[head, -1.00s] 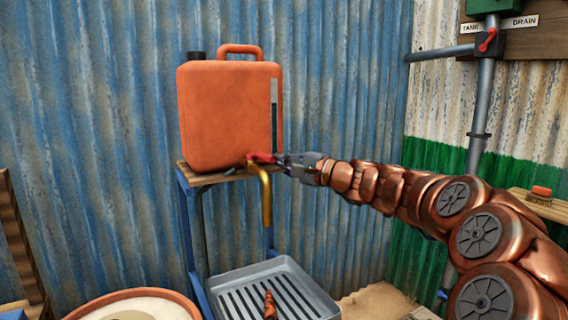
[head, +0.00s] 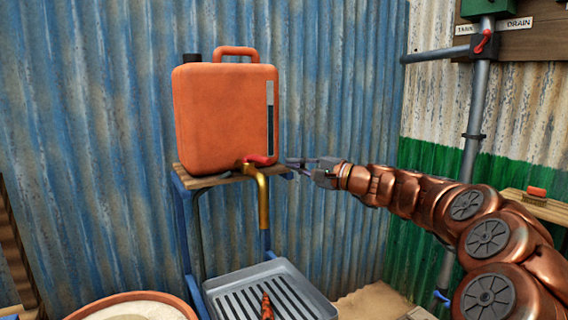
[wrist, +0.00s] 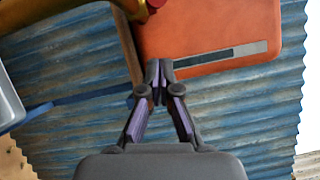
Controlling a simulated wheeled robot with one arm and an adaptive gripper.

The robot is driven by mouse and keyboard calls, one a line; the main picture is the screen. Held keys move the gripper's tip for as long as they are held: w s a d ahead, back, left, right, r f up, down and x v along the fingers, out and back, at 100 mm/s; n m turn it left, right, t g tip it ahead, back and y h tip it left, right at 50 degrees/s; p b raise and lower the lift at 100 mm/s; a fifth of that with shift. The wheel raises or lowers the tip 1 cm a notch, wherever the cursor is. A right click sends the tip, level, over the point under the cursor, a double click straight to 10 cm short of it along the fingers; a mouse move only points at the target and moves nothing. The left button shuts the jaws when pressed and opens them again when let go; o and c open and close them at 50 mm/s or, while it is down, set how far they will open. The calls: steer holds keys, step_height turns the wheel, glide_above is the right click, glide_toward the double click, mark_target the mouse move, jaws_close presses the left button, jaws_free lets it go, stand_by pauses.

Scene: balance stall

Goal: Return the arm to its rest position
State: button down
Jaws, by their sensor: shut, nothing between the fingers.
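My gripper (head: 290,161) is shut and empty. It is held out level to the right of the tap, with a small gap between its fingertips and the tap's red handle (head: 262,159). In the wrist view my gripper (wrist: 159,68) has its fingertips together, with the orange jerrycan (wrist: 215,35) beyond them. The orange jerrycan (head: 225,115) stands upright on a wooden-topped stand (head: 205,181). Its brass spout (head: 264,200) points down above a grey slatted tray (head: 322,304). My copper arm reaches in from the right.
A terracotta-rimmed pot (head: 185,304) stands at the lower left. A grey pipe (head: 470,150) with a red-handled valve (head: 482,41) runs up the right wall. A brush (head: 537,194) lies on a wooden shelf (head: 550,209) at the right. Blue corrugated wall (head: 340,80) stands behind.

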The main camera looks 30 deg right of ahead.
steer(key=v, duration=0.7)
steer(key=shift+s+d+b, duration=0.25)
steer(key=shift+b, duration=0.05)
